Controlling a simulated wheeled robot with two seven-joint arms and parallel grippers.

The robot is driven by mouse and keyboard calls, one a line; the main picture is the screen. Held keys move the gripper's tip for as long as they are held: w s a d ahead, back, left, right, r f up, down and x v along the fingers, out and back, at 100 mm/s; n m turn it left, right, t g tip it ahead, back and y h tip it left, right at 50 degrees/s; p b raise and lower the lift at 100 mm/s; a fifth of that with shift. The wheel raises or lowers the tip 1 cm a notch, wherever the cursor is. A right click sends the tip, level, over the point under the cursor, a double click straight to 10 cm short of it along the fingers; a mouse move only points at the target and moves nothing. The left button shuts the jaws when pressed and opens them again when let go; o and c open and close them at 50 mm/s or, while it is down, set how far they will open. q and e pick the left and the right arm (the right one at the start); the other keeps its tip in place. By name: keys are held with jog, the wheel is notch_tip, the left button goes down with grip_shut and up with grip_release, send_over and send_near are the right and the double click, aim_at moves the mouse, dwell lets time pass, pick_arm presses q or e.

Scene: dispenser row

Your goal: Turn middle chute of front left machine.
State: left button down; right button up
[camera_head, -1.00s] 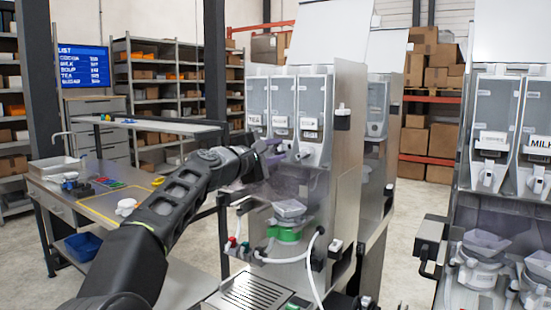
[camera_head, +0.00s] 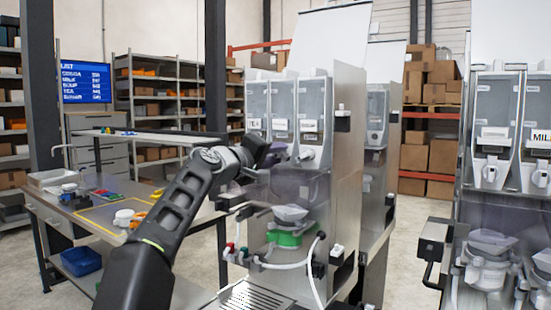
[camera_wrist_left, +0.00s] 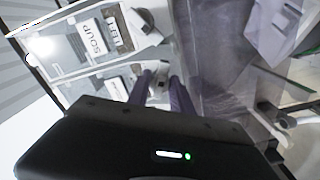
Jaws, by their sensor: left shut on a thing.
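The front left machine (camera_head: 343,150) has three grey canisters side by side, each with a white label. The right chute (camera_head: 307,155) is visible in the head view, while my wrist covers the middle and left chutes. My left gripper (camera_head: 270,160) reaches the front of the machine below the labels. In the left wrist view, my left gripper (camera_wrist_left: 163,88) has its two dark fingers shut on a small white chute (camera_wrist_left: 160,74), mostly hidden between them. My right gripper is not in view.
Below stands a green-based white funnel (camera_head: 289,226) with a white hose (camera_head: 290,265). A second dispenser (camera_head: 490,130) stands at the right, and another machine (camera_head: 376,130) behind. A worktable (camera_head: 100,215) with small items is at the left.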

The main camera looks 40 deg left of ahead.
pick_arm(q)
jog(key=shift+f, duration=0.1)
dwell(0.4)
jog(key=c, duration=1.5)
grip_release()
jog(key=shift+s, duration=0.1)
jog(key=shift+s+b, duration=0.3)
jog(key=shift+s, duration=0.05)
jog(key=s+b, duration=0.2)
jog(key=s, duration=0.5)
jog(key=shift+d+b, duration=0.1)
jog(key=shift+b, duration=0.2)
jog(key=shift+w, duration=0.1)
